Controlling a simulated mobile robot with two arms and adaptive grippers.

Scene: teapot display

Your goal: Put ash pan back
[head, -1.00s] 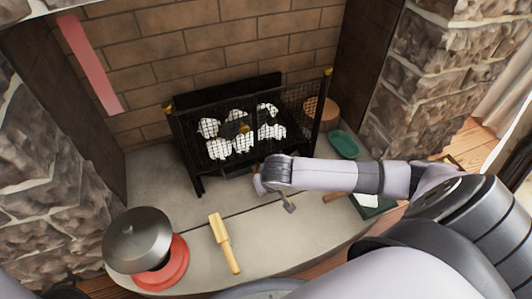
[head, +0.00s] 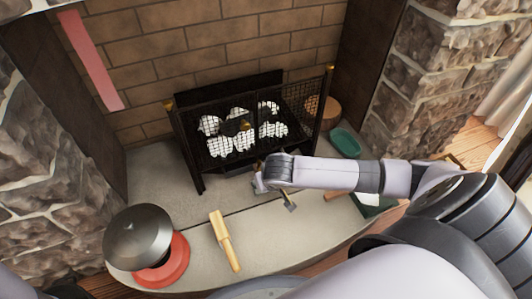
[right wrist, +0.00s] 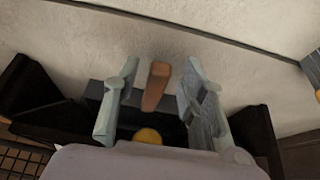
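The ash pan (right wrist: 93,93) appears to be the dark grey piece with a brown wooden handle (right wrist: 156,86) in the right wrist view. It lies low between black side pieces, beneath the fire grate (head: 235,137). My right gripper (right wrist: 160,76) is open, its two fingers on either side of the handle with a gap visible at each side. In the head view my right gripper (head: 260,178) is low at the front of the grate, and my wrist hides most of the pan. My left gripper is not in view.
A wooden-handled tool (head: 225,240) and a small scraper-like tool (head: 289,206) lie on the hearth (head: 195,225). A green dish (head: 345,142) is at right. The front middle of the hearth has free room.

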